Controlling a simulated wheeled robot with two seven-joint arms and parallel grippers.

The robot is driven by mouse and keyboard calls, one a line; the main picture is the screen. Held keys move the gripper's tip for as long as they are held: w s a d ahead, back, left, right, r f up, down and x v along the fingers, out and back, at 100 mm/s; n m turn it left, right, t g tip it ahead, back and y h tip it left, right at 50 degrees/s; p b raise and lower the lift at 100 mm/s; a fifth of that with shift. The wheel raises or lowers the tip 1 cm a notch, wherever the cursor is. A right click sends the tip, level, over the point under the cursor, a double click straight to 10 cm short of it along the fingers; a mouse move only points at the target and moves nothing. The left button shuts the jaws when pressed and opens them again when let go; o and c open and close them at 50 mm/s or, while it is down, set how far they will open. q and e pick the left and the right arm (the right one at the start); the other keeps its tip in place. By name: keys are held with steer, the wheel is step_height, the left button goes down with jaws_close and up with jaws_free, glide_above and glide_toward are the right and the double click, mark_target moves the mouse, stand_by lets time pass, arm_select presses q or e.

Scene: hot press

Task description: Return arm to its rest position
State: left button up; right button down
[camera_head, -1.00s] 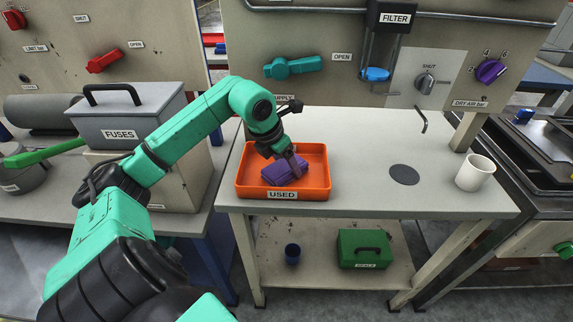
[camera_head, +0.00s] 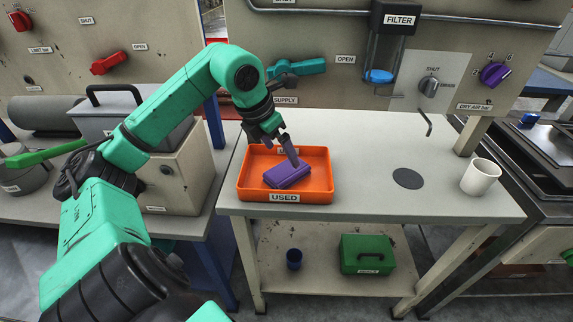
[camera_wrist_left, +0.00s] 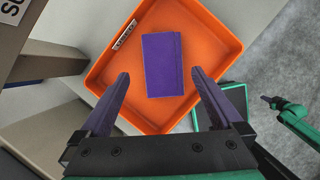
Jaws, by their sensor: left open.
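My left arm (camera_head: 180,100) is teal and black and reaches in from the left of the head view. Its gripper (camera_head: 290,158) is above the orange tray marked USED (camera_head: 330,185). A purple cloth-like block (camera_head: 287,174) lies in the tray. In the left wrist view the gripper (camera_wrist_left: 158,95) is open, its two fingers apart, with the purple block (camera_wrist_left: 163,65) lying beyond the fingertips on the floor of the orange tray (camera_wrist_left: 102,78). Nothing is held between the fingers.
A grey FUSES box (camera_head: 115,120) stands left of the arm. A white cup (camera_head: 480,177) stands on the right of the table (camera_head: 370,145). A filter (camera_head: 383,45) and a teal supply handle (camera_head: 298,68) are on the panel behind. A green box (camera_head: 365,254) sits on the lower shelf.

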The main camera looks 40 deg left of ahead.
arm_select(q)
steer(key=v, duration=0.5)
stand_by(0.3)
